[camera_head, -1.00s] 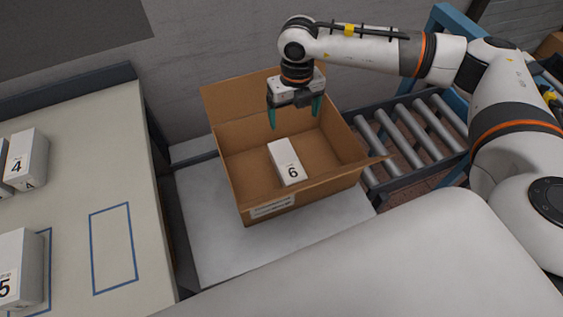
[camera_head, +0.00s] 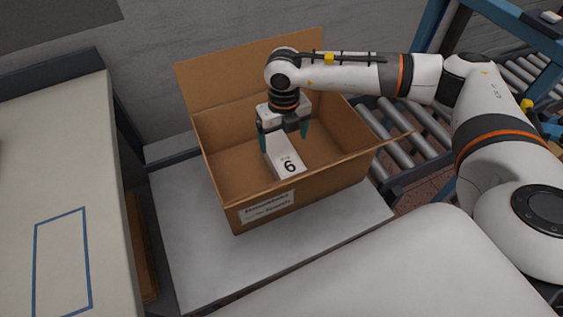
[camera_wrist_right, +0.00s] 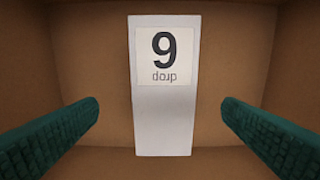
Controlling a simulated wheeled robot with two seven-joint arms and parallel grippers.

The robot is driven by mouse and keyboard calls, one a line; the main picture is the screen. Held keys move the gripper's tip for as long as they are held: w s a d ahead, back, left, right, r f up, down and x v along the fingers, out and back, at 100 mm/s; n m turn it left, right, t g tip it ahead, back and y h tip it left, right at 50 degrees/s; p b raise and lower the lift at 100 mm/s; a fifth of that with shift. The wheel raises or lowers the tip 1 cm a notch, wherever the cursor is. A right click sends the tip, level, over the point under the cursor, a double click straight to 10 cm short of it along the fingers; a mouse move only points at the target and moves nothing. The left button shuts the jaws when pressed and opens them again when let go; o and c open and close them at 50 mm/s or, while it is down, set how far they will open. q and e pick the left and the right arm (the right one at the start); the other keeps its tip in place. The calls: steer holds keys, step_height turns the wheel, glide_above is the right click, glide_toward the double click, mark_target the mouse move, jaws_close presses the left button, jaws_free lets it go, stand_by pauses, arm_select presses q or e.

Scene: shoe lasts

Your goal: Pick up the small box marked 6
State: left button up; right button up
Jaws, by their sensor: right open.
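The small white box marked 6 (camera_head: 287,163) lies in the open cardboard carton, its label facing up. In the right wrist view the box (camera_wrist_right: 163,115) is in the middle, its label upside down so the digit reads like a 9. My right gripper (camera_head: 284,143) is inside the carton's opening, over the far part of the box. Its two green fingers are spread, one on each side of the box, with clear gaps in the right wrist view (camera_wrist_right: 160,118). The gripper hides the far end of the box in the head view. My left gripper is not in view.
The cardboard carton (camera_head: 225,212) stands on a grey table with its flaps open. Its walls surround the right gripper closely. A pale table with a blue outlined rectangle (camera_head: 62,262) is at left. A roller conveyor (camera_head: 398,150) is at right.

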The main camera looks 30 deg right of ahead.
mark_target(283, 152)
step_height(283, 152, down, 4)
steer(key=shift+f, duration=0.2)
steer(key=f, duration=0.5)
steer(key=shift+s+a+f+p, duration=0.15)
steer(key=shift+s+a+p, duration=0.1)
steer(key=shift+p, duration=0.1)
steer(key=c, duration=1.2)
